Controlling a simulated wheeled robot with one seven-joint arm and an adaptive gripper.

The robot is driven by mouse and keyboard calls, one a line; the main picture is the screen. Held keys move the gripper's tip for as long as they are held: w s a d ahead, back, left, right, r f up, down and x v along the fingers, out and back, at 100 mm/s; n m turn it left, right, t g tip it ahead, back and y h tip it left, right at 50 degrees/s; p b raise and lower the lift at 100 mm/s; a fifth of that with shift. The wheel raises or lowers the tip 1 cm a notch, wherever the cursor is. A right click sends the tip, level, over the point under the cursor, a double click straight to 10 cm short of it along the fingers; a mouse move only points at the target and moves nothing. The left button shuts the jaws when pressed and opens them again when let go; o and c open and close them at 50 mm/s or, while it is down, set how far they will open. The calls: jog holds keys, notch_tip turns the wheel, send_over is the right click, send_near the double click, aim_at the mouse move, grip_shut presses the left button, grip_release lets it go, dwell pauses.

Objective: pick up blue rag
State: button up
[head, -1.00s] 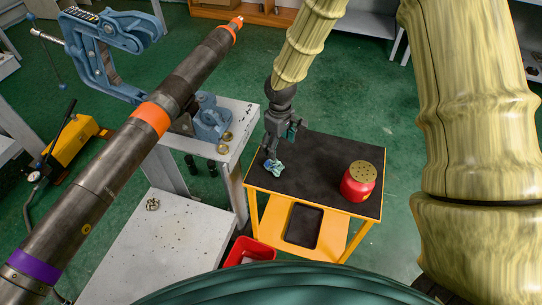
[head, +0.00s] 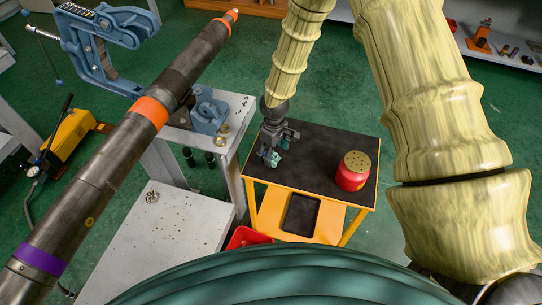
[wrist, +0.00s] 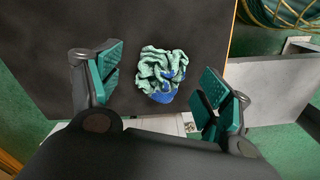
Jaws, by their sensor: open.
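The rag (wrist: 161,72) is a crumpled pale teal cloth with bright blue patches. It lies on the black top of the orange cart, near the left side in the head view, where the gripper partly hides it (head: 275,159). My gripper (wrist: 158,86) is open, with one teal-padded finger on each side of the rag in the wrist view. In the head view my gripper (head: 270,158) points down at the rag. I cannot tell whether the fingertips are level with the rag or still above it. No finger visibly touches it.
A red can with a perforated yellowish lid (head: 353,171) stands on the right of the cart top (head: 318,150). A grey bench (head: 228,143) with a blue vise (head: 207,112) and a long pipe (head: 120,145) stands left. A red bin (head: 247,238) sits in front.

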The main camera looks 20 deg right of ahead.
jog(key=shift+f, duration=1.25)
jog(key=shift+a, duration=0.1)
jog(key=c, duration=0.7)
jog(key=shift+c, duration=0.4)
jog(key=shift+r, duration=0.1)
jog(key=shift+r+b, duration=0.35)
jog(key=shift+r, duration=0.8)
jog(key=s+a+r+b, duration=0.1)
jog(key=s+a+b, duration=0.1)
jog(key=s, duration=0.5)
jog(key=s+a+r+b, duration=0.1)
jog(key=s+b, duration=0.1)
jog(key=s, duration=0.6)
jog(key=shift+s+a+r, duration=0.3)
jog(key=shift+a, duration=0.05)
jog(key=shift+o, duration=0.4)
